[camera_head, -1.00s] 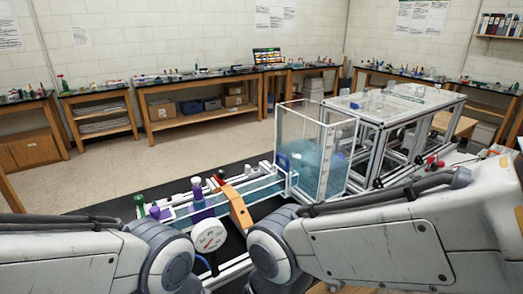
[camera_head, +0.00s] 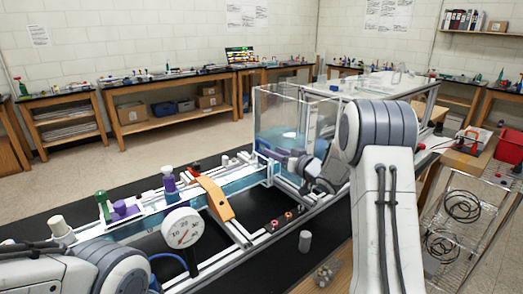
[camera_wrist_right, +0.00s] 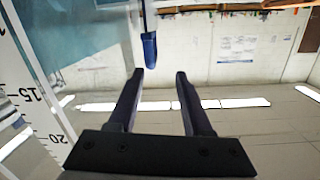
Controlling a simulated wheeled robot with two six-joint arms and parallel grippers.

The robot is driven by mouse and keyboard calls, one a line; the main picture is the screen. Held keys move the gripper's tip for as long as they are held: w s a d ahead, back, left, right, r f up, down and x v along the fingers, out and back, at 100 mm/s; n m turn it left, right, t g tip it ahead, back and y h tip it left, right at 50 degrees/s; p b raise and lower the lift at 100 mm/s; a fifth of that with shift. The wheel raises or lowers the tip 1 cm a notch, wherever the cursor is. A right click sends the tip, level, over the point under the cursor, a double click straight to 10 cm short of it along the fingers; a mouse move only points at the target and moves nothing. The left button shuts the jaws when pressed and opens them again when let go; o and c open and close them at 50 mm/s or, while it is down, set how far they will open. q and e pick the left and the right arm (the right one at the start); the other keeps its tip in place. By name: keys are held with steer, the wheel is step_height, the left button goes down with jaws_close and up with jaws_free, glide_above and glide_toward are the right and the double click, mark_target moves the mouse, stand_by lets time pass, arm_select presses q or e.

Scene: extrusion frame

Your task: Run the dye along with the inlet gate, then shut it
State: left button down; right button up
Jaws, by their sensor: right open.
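A clear flume channel (camera_head: 240,183) holds blue water and joins a glass tank (camera_head: 262,110) of blue water. My right gripper (camera_head: 300,162) is at the tank's near side by the channel inlet. In the right wrist view it (camera_wrist_right: 160,74) is open and empty. A blue-gripped handle (camera_wrist_right: 149,48) hangs just beyond its left fingertip, apart from it. I cannot tell whether this is the inlet gate's handle. My left gripper is out of view; only its arm shows at lower left.
A green-topped bottle (camera_head: 102,205) is at left. A grey cylinder (camera_head: 305,240) stands on the black bench.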

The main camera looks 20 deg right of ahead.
mark_target(267, 145)
steer(key=shift+t+y, duration=0.4)
steer(key=shift+y, duration=0.2)
steer(key=p+x, duration=0.1)
steer(key=x, duration=0.2)
steer(key=d+p+x, duration=0.1)
steer(key=x, duration=0.5)
steer(key=shift+w+d+f+p, duration=0.25)
steer(key=shift+w+d+p, duration=0.1)
steer(key=shift+p, duration=0.05)
jaws_close()
stand_by(0.5)
